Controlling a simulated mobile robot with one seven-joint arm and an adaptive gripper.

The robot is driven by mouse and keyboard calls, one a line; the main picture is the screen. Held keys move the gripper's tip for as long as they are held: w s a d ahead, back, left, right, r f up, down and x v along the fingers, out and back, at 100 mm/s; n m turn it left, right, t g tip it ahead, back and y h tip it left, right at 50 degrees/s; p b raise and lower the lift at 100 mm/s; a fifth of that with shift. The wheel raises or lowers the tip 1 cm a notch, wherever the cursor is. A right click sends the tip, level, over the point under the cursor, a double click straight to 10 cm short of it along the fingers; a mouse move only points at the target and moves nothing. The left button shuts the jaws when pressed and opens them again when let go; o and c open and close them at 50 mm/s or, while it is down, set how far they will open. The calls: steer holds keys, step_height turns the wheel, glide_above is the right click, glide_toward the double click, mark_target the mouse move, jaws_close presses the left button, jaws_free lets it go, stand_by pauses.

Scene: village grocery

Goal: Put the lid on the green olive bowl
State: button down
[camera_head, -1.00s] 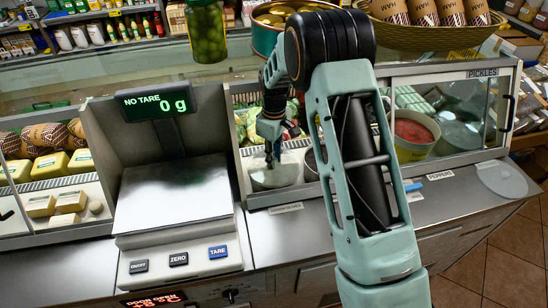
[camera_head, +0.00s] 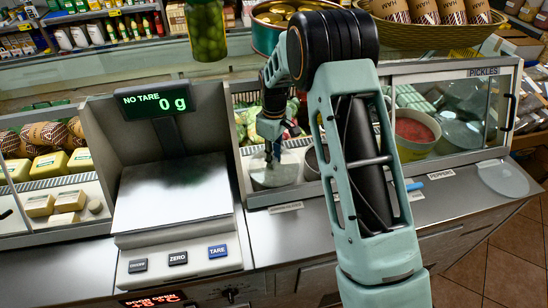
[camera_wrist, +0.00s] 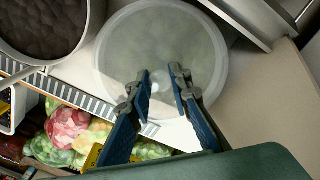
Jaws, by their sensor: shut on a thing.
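A translucent round lid (camera_wrist: 122,45) lies under my gripper (camera_wrist: 162,74) in the wrist view, with pale green contents showing dimly through it. My gripper's two fingers are shut on the lid near its middle; the grip point is partly hidden by the fingers. In the head view my gripper (camera_head: 272,152) points down over the whitish olive bowl (camera_head: 272,183) in the glass case, behind the counter's front edge. The lid looks level and roughly centred over the bowl. I cannot tell whether it rests fully on the rim.
A bowl with dark contents (camera_wrist: 42,25) stands close beside it. A bowl of red food (camera_head: 413,132) is further right. Another clear lid (camera_head: 503,178) lies on the right counter. A scale (camera_head: 172,195) stands left. Bagged vegetables (camera_wrist: 70,130) lie behind a slatted divider.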

stand_by(0.3)
steer(key=c, duration=1.2)
jaws_free()
steer(key=shift+r, duration=0.1)
steer(key=shift+r+p, duration=1.9)
steer(key=shift+r, duration=1.55)
jaws_close()
